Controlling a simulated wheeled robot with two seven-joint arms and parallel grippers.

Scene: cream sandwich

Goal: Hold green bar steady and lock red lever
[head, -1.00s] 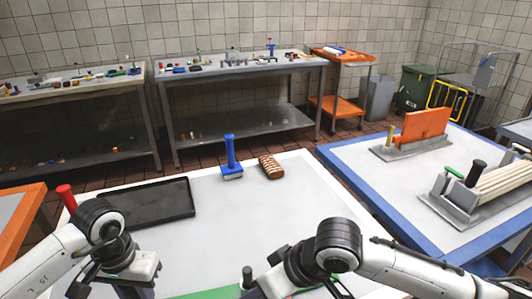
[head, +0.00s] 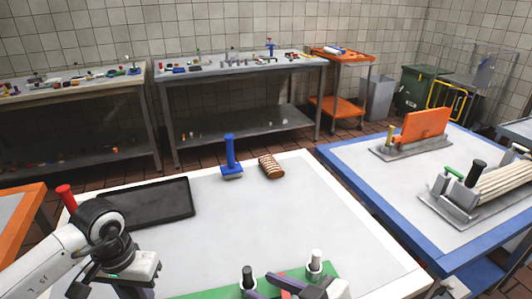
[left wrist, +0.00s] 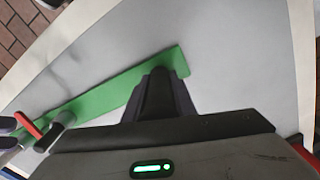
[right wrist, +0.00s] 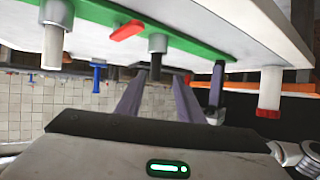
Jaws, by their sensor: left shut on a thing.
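The green bar (head: 205,294) lies along the front of the white table. It also crosses the left wrist view (left wrist: 110,92). My left gripper (left wrist: 158,85) is shut on the bar near one end; its jaws are mostly hidden in the head view. The red lever (right wrist: 127,30) lies on the bar between a black-topped post (head: 247,275) and a pale post (head: 315,260). My right gripper (right wrist: 157,82) is open, its purple-grey fingers on either side of the black-topped post's line. Contact with the post cannot be told.
A black tray (head: 150,203), a blue-handled tool (head: 230,160) and a brown ribbed block (head: 271,166) sit farther back. A red-topped post (head: 66,196) stands at the table's left. The middle of the table is clear. A blue-edged table (head: 375,190) stands to the right.

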